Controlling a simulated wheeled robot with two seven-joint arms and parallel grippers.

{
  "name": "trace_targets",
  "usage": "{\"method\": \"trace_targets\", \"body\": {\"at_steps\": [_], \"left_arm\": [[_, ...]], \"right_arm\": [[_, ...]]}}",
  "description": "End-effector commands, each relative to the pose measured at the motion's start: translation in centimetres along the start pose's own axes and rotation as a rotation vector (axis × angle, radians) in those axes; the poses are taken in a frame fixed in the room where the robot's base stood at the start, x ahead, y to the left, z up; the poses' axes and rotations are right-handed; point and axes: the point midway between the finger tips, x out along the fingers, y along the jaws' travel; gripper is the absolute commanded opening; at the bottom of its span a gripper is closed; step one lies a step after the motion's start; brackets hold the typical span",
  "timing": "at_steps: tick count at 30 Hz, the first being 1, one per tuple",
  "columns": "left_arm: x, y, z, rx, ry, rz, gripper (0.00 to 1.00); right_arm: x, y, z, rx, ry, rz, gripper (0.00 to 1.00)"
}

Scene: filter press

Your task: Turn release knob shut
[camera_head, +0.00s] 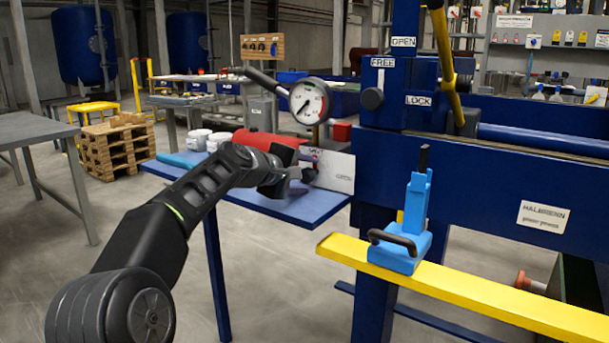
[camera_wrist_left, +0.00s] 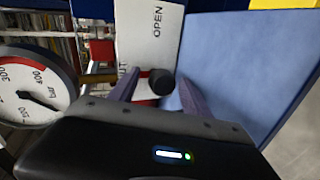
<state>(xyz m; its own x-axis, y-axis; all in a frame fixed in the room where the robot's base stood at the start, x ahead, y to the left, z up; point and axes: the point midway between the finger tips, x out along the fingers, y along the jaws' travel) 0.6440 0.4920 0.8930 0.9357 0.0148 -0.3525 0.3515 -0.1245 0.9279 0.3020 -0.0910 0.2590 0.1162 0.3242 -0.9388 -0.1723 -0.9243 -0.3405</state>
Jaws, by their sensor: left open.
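The release knob (camera_wrist_left: 161,82) is a small black round knob in the left wrist view. It stands in front of a white plate (camera_wrist_left: 148,35) marked OPEN, with a second, partly covered word ending in UT. In the head view the white plate (camera_head: 337,172) is beside the press, and my gripper hides most of the knob area. My left gripper (camera_head: 288,182) is open at the plate's left side. In the left wrist view its two fingers (camera_wrist_left: 158,92) stand on either side of the knob; I cannot tell whether they touch it. My right gripper is not in view.
A pressure gauge (camera_head: 309,101) hangs just above the plate. A blue side table (camera_head: 300,205) lies beneath, with a red cylinder (camera_head: 262,141) and white tubs. The blue press frame (camera_head: 460,180), yellow bar (camera_head: 480,300) and light-blue clamp (camera_head: 416,215) stand at the right.

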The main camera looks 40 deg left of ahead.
Motion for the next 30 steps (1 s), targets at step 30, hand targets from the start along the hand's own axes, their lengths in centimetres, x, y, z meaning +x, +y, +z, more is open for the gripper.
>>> {"method": "trace_targets", "body": {"at_steps": [30], "left_arm": [[-7.8,-0.1,0.0,0.000,-0.001,-0.001,0.56]], "right_arm": [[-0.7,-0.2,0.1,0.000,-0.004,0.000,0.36]]}}
